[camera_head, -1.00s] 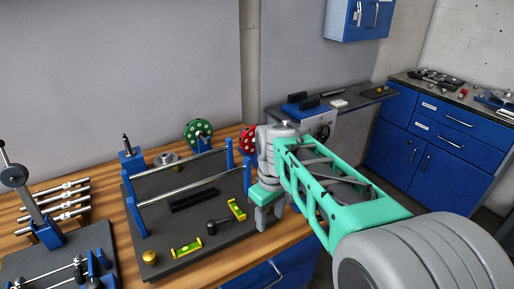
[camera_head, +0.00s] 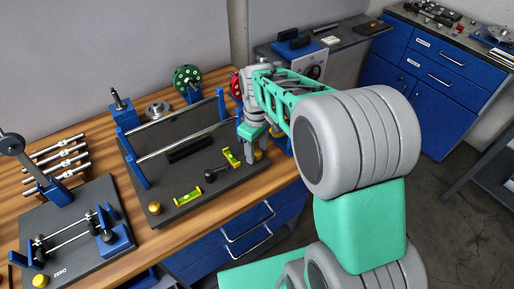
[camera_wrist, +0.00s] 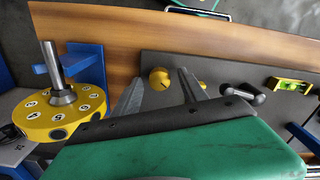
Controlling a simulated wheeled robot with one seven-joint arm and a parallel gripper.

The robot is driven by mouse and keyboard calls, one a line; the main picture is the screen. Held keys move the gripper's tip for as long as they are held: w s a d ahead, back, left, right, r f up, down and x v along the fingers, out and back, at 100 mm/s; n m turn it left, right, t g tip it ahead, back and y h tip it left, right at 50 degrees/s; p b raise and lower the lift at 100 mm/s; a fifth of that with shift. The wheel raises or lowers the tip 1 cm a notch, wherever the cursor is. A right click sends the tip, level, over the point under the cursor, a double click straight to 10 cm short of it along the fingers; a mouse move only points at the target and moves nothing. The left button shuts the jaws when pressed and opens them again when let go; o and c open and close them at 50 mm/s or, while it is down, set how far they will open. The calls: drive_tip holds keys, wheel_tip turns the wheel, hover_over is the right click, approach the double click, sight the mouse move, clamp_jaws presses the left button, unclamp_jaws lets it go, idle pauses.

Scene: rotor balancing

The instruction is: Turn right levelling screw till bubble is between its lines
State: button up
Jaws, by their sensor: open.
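The right levelling screw, a brass knob, sits at the right front corner of the dark base plate; in the wrist view (camera_wrist: 158,79) it lies between and just beyond the fingertips. My gripper (camera_wrist: 162,73) is open, fingers spread either side of the knob; I cannot tell whether they touch it. In the head view my gripper (camera_head: 249,142) is above that corner and partly hides the screw (camera_head: 259,155). A yellow-green level vial (camera_head: 232,156) lies beside it, also in the wrist view (camera_wrist: 291,86); its bubble's place is too small to tell. A second vial (camera_head: 187,195) lies along the front edge.
Another brass knob (camera_head: 154,208) is at the plate's left front corner. A black-ended lever (camera_head: 211,175) lies between the vials. A numbered yellow disc (camera_wrist: 60,115) on a blue stand is close left of my gripper in the wrist view. Rails (camera_head: 185,136) rise behind.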

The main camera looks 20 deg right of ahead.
clamp_jaws()
idle(0.3)
drive_tip(key=shift+m, duration=0.3)
drive_tip(key=m, duration=1.3)
drive_tip(key=shift+d, duration=0.1)
idle(0.8)
unclamp_jaws()
drive_tip(key=shift+r, duration=0.1)
